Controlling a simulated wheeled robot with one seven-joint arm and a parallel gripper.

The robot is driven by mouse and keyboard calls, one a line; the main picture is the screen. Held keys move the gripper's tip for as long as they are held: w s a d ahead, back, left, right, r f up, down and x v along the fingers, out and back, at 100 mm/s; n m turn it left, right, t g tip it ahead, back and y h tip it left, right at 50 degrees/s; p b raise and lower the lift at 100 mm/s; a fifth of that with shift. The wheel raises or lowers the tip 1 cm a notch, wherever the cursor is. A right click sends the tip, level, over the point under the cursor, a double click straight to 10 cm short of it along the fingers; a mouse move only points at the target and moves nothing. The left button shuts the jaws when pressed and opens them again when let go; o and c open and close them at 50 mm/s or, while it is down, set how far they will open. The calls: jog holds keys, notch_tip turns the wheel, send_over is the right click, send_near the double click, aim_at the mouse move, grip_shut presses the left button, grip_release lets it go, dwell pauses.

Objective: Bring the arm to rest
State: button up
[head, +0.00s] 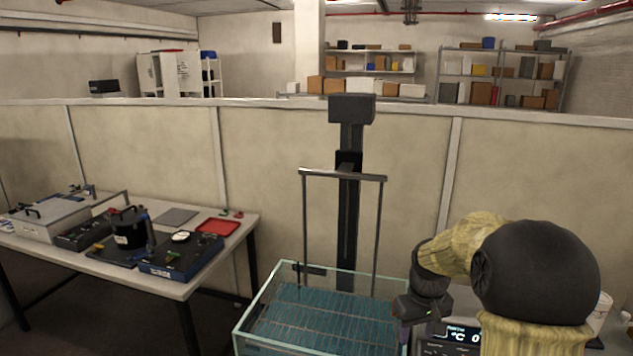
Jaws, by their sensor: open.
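My arm comes in from the right in the head view, with yellowish sleeves and a large dark rounded joint. It is bent, and its end points down and left. My gripper (408,312) is at the right rim of a glass tank (262,300). It appears small and dark, and nothing shows held in it. Whether it touches the tank's rim cannot be told. The fingertips are hard to make out.
A dark column (348,220) with a metal frame (304,225) stands over the tank. A display unit (455,338) sits below my arm. At left a table (215,255) bears a black pot (130,228), a blue case (182,257) and a red tray (217,227). A partition (270,150) runs behind.

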jog(key=s+a+f+m, duration=0.1)
jog(key=s+a, duration=0.2)
jog(key=s, duration=0.6)
jog(key=s+a+f+m+t, duration=0.1)
jog(key=s+a, duration=0.3)
jog(key=s, duration=0.5)
jog(key=shift+f, duration=0.25)
jog(key=shift+d, duration=0.1)
